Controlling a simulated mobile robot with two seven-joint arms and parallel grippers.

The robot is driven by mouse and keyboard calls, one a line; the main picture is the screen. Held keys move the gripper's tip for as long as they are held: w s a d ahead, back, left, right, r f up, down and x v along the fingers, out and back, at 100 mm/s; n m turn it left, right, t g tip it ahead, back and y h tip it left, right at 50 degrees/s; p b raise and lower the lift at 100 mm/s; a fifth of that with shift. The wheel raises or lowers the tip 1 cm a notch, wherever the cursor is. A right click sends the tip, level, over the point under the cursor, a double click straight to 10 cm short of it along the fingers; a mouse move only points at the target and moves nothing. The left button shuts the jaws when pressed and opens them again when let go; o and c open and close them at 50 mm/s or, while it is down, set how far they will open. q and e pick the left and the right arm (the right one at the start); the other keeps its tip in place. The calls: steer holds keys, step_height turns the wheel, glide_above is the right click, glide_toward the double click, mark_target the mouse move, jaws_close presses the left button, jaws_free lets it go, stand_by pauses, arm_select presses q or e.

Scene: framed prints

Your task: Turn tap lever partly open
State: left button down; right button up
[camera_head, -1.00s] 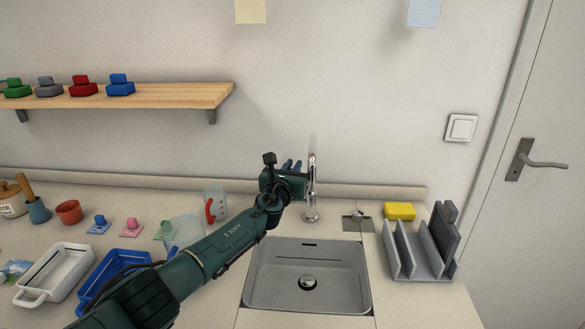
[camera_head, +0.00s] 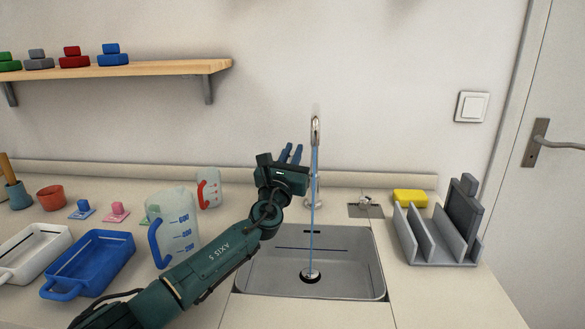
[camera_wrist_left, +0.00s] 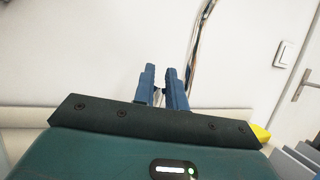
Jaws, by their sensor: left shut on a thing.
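The chrome tap (camera_head: 316,133) stands behind the sink (camera_head: 375,262). A thin blue stream of water (camera_head: 312,220) falls straight from its spout to the drain. My left gripper (camera_head: 291,153) is just left of the tap column, with its blue fingers pointing up and away. In the left wrist view the fingers (camera_wrist_left: 161,75) are close together, shut on a small dark piece low between them, which I take as the tap lever. Most of the lever is hidden by the gripper. The tap's curved pipe (camera_wrist_left: 203,40) rises just right of the fingers. My right gripper is not in view.
A measuring jug (camera_head: 178,228) stands close beside my left forearm, with a smaller red-handled jug (camera_head: 208,190) behind. Blue (camera_head: 92,262) and white (camera_head: 30,252) trays lie left. A yellow sponge (camera_head: 410,197) and grey rack (camera_head: 440,240) are right of the sink.

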arm_select(q)
steer(key=shift+s, duration=0.1)
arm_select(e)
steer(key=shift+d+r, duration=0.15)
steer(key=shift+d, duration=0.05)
arm_select(q)
steer(key=c, duration=1.5)
jaws_free()
